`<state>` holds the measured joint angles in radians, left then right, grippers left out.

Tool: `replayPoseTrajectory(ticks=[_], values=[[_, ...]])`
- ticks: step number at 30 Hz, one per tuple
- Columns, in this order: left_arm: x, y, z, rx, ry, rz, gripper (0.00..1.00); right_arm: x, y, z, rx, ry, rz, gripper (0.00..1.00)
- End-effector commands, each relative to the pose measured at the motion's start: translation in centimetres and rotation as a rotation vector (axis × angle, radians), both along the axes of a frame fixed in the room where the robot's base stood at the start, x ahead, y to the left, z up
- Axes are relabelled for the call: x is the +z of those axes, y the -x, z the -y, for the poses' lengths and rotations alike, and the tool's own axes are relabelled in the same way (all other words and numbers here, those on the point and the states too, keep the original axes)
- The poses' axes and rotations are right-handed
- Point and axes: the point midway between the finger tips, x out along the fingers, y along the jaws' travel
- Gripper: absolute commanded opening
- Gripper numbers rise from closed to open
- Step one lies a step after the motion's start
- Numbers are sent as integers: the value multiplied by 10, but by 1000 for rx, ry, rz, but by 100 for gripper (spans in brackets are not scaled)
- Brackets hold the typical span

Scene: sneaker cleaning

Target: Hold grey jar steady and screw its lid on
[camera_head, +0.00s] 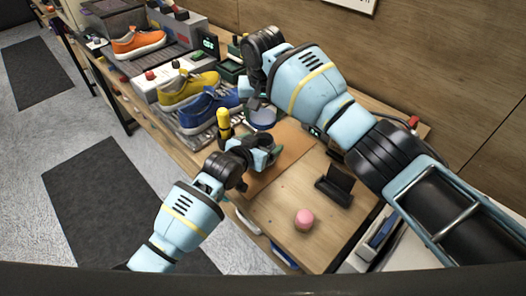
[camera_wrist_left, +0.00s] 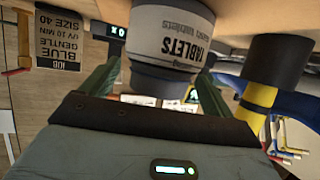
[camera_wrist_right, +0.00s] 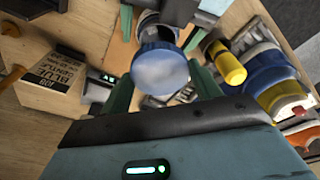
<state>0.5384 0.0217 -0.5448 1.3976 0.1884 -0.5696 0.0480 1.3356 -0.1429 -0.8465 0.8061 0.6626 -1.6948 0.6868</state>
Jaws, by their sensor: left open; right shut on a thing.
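The grey jar (camera_head: 263,117) stands on the table beside the blue sneaker. Its white "TABLETS" label (camera_wrist_left: 170,35) shows in the left wrist view. My left gripper (camera_head: 268,149) is open, with one finger on each side of the jar in its wrist view. The round blue-grey lid (camera_wrist_right: 160,68) faces the camera in the right wrist view, between the fingers of my right gripper (camera_head: 251,101). My right gripper is shut on the lid, at the jar's top. I cannot tell whether the lid is seated on the thread.
A blue sneaker (camera_head: 207,108), a yellow sneaker (camera_head: 188,88) and an orange sneaker (camera_head: 138,43) sit further back. A black stand (camera_head: 337,182) and a pink ball (camera_head: 304,219) are nearer. Bare tabletop surrounds the ball.

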Motion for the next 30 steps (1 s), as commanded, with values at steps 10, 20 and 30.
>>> replayPoseTrajectory(ticks=[10,20,30], values=[[-4,-10,6,0,-1,0,88,0,0,0,0,0,0,42],[-4,-9,6,0,0,0,72,0,0,0,0,0,0,42],[-4,-9,5,0,0,0,27,0,0,0,0,0,0,42]])
